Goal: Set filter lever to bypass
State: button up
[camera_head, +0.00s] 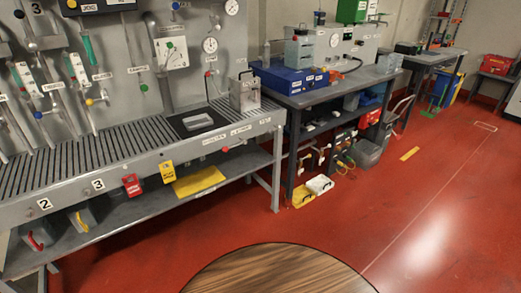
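No lever in view carries a label that I can read clearly as filter, so I cannot tell which one is the filter lever or how it is set. Several small levers with coloured knobs sit on the grey wall panel (120,62) at the upper left. Among them are a blue knob (38,115), a yellow knob (89,102) and a green knob (144,87). A red-tipped handle (208,74) stands near the panel's right part, below a round gauge (210,45). My gripper is not in view.
A slatted grey bench (75,155) runs below the panel, with a metal box (244,92) at its right end. A second bench holds a blue case (285,78). A round wooden top (280,272) fills the bottom middle. Red floor (430,190) is open at the right.

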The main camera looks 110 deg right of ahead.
aim_at(226, 149)
jog(key=z, duration=3.75)
jog(key=i+l, duration=0.15)
